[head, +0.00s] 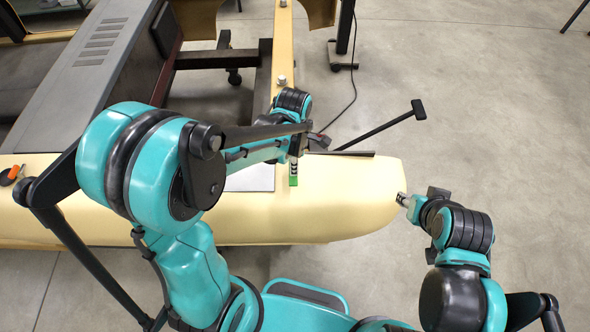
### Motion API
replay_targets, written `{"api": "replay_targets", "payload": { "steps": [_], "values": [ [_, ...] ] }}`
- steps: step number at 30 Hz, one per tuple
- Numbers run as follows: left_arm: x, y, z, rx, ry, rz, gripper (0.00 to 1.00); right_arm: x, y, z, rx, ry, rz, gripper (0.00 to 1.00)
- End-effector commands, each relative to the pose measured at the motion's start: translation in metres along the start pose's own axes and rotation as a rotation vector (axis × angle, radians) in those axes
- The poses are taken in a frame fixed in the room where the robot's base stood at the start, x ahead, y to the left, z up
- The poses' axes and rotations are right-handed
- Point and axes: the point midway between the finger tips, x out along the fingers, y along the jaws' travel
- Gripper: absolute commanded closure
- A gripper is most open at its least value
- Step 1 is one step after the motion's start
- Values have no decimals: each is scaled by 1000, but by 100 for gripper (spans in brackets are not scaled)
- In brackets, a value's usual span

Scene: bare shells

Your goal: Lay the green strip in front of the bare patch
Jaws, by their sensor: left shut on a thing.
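The green strip (293,181) shows as a narrow piece with a green near end and pale and dark marks above it. It points toward me over the cream bench, just right of a light grey rectangle (252,180). That rectangle may be the bare patch; my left arm hides part of it. My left gripper (295,156) is shut on the strip's far end, and its fingers are mostly hidden. I cannot tell whether the strip touches the bench. My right gripper (405,200) is beside the bench's rounded right end; its jaw opening is too small to judge.
The long cream bench (345,205) has free room to the right of the strip. A dark flat bar (345,153) lies at its back edge. A black rod (380,130) with a square end stands behind it. An orange-handled tool (14,172) lies far left.

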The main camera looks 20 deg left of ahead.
Motion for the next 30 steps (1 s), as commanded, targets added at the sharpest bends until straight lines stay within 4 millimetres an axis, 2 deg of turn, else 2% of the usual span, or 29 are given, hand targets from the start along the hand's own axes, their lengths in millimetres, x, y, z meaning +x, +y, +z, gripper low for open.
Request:
{"api": "replay_targets", "payload": {
  "steps": [5, 13, 26, 27, 29, 30],
  "values": [
    [9, 10, 3, 0, 0, 0, 100, 0, 0, 0, 0, 0, 0, 60],
    [45, 10, 3, 1, 0, 0, 100, 3, 0, 2, 0, 0, 0, 60],
    [51, 10, 3, 1, 0, 0, 100, 8, 0, 5, 0, 0, 0, 60],
    [50, 10, 3, 1, 0, 0, 75, 7, 0, 5, 0, 0, 0, 60],
    [50, 10, 3, 1, 0, 0, 62, 6, 0, 4, 0, 0, 0, 60],
    [50, 10, 3, 1, 0, 0, 62, 6, 0, 4, 0, 0, 0, 60]
  ]
}}
